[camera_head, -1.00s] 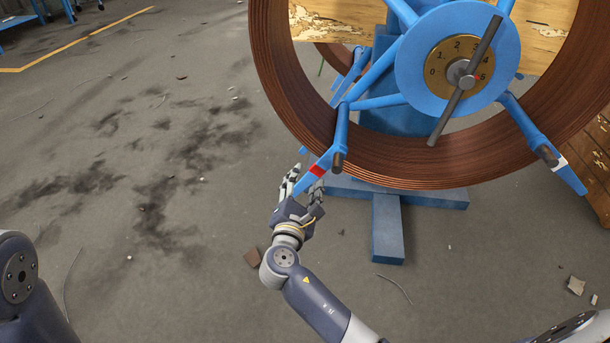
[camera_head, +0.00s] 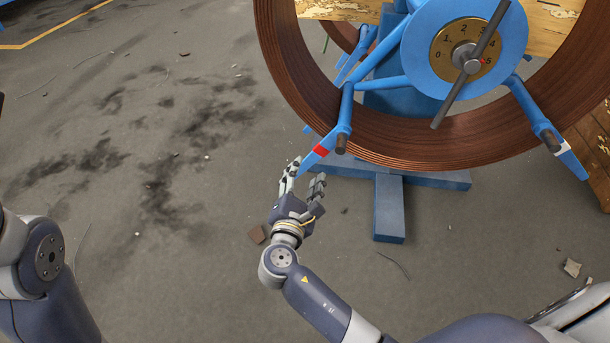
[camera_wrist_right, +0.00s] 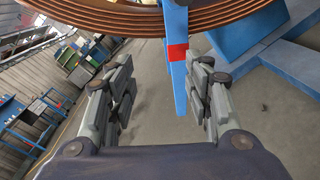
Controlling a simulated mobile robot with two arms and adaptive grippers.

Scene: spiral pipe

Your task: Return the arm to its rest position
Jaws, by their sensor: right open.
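My right gripper (camera_head: 303,182) is open and empty, just below the tip of the reel's blue arm with a red band (camera_head: 321,150). In the right wrist view, the fingers of my right gripper (camera_wrist_right: 165,88) stand wide apart. The blue arm with its red band (camera_wrist_right: 178,54) hangs beyond and between them, with no visible contact. The copper-brown spiral pipe (camera_head: 440,146) is wound on the blue reel. My left arm shows only as a link at the lower left of the head view; its gripper is out of the frame.
The reel's blue hub has a numbered brass dial (camera_head: 447,66) and a grey bar across it. A blue stand (camera_head: 390,212) spreads on the floor right of my gripper. Open floor (camera_head: 130,240) with small debris lies to the left. Wooden boards (camera_head: 590,130) are at far right.

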